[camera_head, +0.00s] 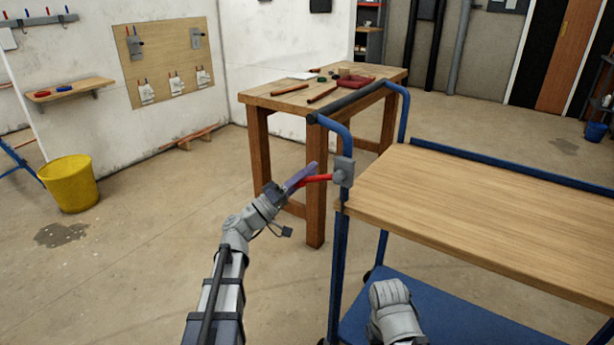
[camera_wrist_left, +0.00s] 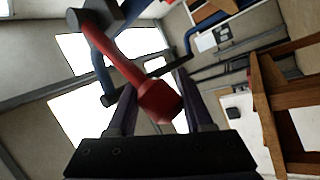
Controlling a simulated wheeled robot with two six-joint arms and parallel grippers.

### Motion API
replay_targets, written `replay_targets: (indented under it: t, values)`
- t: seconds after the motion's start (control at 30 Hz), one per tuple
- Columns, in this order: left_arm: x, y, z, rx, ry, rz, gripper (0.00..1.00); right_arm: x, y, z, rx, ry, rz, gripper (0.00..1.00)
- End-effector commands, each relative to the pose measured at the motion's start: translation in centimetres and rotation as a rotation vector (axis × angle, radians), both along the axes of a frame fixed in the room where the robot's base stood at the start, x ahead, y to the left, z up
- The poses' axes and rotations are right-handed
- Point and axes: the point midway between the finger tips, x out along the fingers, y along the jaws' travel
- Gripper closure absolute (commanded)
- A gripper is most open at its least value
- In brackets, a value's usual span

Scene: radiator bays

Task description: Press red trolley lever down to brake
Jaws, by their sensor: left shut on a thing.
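The red lever (camera_head: 318,178) sticks out to the left from a grey bracket (camera_head: 344,172) on the blue frame of the trolley (camera_head: 470,200). In the head view it lies roughly level. My left gripper (camera_head: 303,178) is at the lever's free end, shut on it. In the left wrist view the lever (camera_wrist_left: 128,68) runs from the grey bracket (camera_wrist_left: 95,15) down to its thicker end between the two fingers of the left gripper (camera_wrist_left: 160,115). My right arm shows partly at the bottom of the head view, but its gripper fingers are not visible.
A wooden workbench (camera_head: 258,150) with tools stands behind the lever. The trolley's wooden top and blue lower shelf (camera_head: 440,315) are bare where visible. A yellow bucket (camera_head: 68,184) stands at the left. The floor between bucket and left arm is clear.

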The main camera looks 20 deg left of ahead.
Motion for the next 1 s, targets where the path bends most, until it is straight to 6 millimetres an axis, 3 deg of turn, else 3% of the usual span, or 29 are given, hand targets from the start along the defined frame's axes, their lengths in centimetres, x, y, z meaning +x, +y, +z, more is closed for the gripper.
replay_targets:
  t: [0.33, 0.37, 0.6, 1.0]
  values:
    - [-0.23, -0.17, -0.26, 0.005, 0.004, -0.002, 1.0, 0.0, 0.01, -0.14, 0.0, 0.0, 0.0, 0.5]
    - [-0.23, -0.17, -0.27, 0.005, 0.004, -0.002, 0.48, 0.0, 0.01, -0.14, 0.0, 0.0, 0.0, 0.5]
    - [-0.17, -0.14, -0.21, 0.002, 0.003, -0.001, 0.21, 0.0, 0.0, -0.12, 0.0, 0.0, 0.0, 0.5]
    - [-0.92, 0.68, -0.85, 0.001, 0.002, 0.002, 0.19, 0.0, 0.01, -0.81, 0.001, 0.0, 0.001, 0.5]
